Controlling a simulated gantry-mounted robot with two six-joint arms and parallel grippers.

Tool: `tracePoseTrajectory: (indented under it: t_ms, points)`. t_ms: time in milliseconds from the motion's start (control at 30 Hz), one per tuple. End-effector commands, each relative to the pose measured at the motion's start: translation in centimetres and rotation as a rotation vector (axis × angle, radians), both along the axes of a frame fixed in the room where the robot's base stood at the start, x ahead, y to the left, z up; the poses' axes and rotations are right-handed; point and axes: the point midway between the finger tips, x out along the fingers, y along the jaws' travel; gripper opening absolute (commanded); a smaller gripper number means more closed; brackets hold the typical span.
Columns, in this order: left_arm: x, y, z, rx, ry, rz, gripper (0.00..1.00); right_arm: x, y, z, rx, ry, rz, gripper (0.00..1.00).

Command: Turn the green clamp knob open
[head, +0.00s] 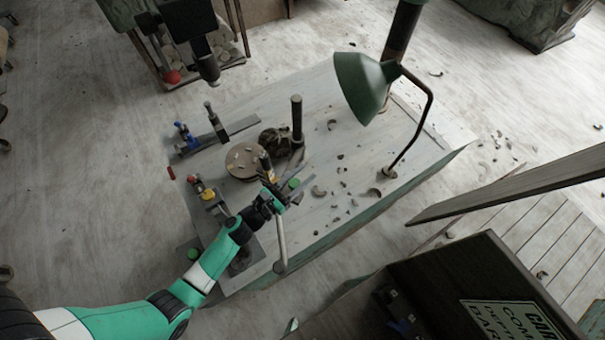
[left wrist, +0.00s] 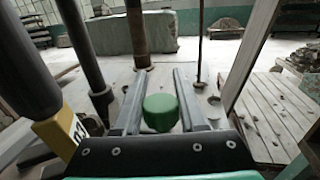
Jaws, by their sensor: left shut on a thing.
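The green clamp knob (head: 294,183) shows in the head view at my left gripper (head: 298,189), over the front half of the worktable. In the left wrist view the round green knob (left wrist: 161,112) sits between the two grey fingers of my left gripper (left wrist: 157,95). The left gripper is shut on it. The clamp's body under the knob is mostly hidden by the gripper. My right gripper is not in view.
The worktable (head: 335,100) holds a round disc (head: 243,161), a blue-knobbed clamp (head: 184,134), a yellow-and-red clamp (head: 207,193) and a dark upright post (head: 297,118). A green lamp (head: 362,86) overhangs the back. Curled trimmings lie scattered to the right. A signed box (head: 480,290) stands front right.

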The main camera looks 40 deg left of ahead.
Motion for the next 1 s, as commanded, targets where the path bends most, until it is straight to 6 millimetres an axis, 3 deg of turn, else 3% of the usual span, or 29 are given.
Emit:
tracePoseTrajectory:
  t_ms: [267, 500, 767, 800, 967, 1000]
  points:
    - [0.1, 0.0, 0.5, 0.003, -0.005, -0.102, 0.00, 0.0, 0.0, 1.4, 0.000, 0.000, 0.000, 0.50]
    - [-0.1, -0.6, 0.1, 0.001, -0.004, -0.248, 0.00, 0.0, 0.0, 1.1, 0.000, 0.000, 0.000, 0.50]
    - [-0.1, -0.8, 0.1, 0.001, -0.003, -0.259, 0.00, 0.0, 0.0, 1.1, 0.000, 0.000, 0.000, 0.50]
    - [-0.1, -0.8, 0.1, 0.001, -0.003, -0.259, 0.43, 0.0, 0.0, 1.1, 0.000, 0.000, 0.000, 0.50]
    - [-0.1, -0.8, 0.1, 0.001, -0.002, -0.258, 0.71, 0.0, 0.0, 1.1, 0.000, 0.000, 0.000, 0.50]
    - [-0.1, -0.8, 0.1, 0.001, -0.002, -0.258, 0.71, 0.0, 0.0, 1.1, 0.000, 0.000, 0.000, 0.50]
